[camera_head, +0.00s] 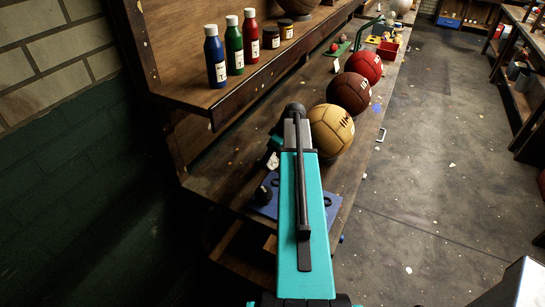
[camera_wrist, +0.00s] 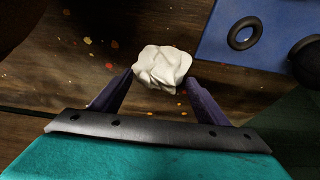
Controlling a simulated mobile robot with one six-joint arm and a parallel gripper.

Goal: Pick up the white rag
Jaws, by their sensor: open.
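The white rag (camera_wrist: 162,67) is a small crumpled lump on the brown wooden bench in the wrist view. My gripper (camera_wrist: 160,84) is open, with its two dark purple fingers on the left and right sides of the rag's near part. I cannot tell whether the fingers touch the rag. In the head view my teal arm covers the part of the bench in front of it, and I cannot make out the fingers there.
A blue plate (camera_wrist: 270,30) with a dark ring (camera_wrist: 245,33) lies right of the rag. Yellow (camera_head: 331,130), brown (camera_head: 349,92) and red (camera_head: 364,67) balls line the bench beyond my arm. Bottles (camera_head: 215,58) stand on the shelf at left. Open floor lies right.

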